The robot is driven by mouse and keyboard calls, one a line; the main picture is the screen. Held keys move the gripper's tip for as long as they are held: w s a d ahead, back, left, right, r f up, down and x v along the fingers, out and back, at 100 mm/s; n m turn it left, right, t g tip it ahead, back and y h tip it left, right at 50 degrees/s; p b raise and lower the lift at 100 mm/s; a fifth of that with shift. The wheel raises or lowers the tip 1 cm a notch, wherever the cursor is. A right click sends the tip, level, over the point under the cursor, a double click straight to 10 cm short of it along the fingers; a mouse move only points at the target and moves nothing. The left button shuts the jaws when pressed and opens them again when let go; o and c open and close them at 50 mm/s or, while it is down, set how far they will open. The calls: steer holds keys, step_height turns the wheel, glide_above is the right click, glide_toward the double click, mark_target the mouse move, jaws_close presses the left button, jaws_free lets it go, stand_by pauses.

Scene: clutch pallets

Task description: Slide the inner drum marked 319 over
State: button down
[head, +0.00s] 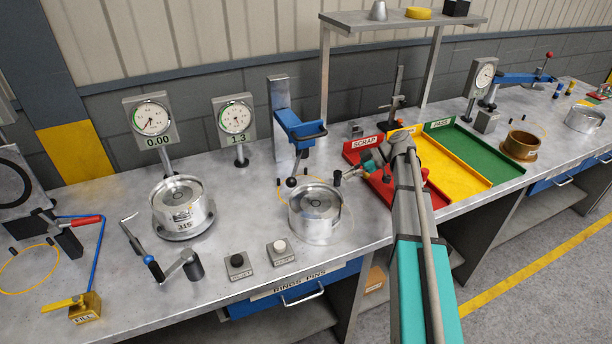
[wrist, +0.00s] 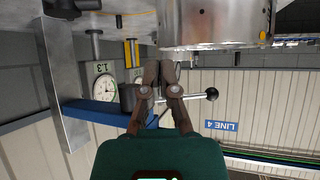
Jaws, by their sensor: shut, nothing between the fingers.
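A silver drum (head: 315,208) sits on the bench below the blue press; I can read no number on it. A second silver drum (head: 180,206), marked 315, stands on a round base at the left. I cannot make out the mark 319 anywhere. My gripper (head: 338,178) is shut and empty, at the upper right side of the drum below the press. In the wrist view, which is upside down, my shut fingertips (wrist: 168,64) are close to a drum's side wall (wrist: 215,22); I cannot tell whether they touch it.
The blue press (head: 303,130) with its black-knobbed lever stands behind the drum. Gauges reading 0.00 (head: 152,117) and 1.3 (head: 235,117) are at the back. Button boxes (head: 238,265) stand in front. Red (head: 362,150), yellow (head: 455,172) and green (head: 482,150) trays lie right.

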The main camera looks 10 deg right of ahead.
mark_target(310, 188)
steer(key=shift+a, duration=0.25)
steer(key=a, duration=1.2)
steer(key=shift+w, duration=0.15)
steer(key=shift+f+b, duration=0.3)
steer(key=shift+b, duration=0.05)
steer(key=shift+f+b, duration=0.45)
steer(key=shift+d, duration=0.15)
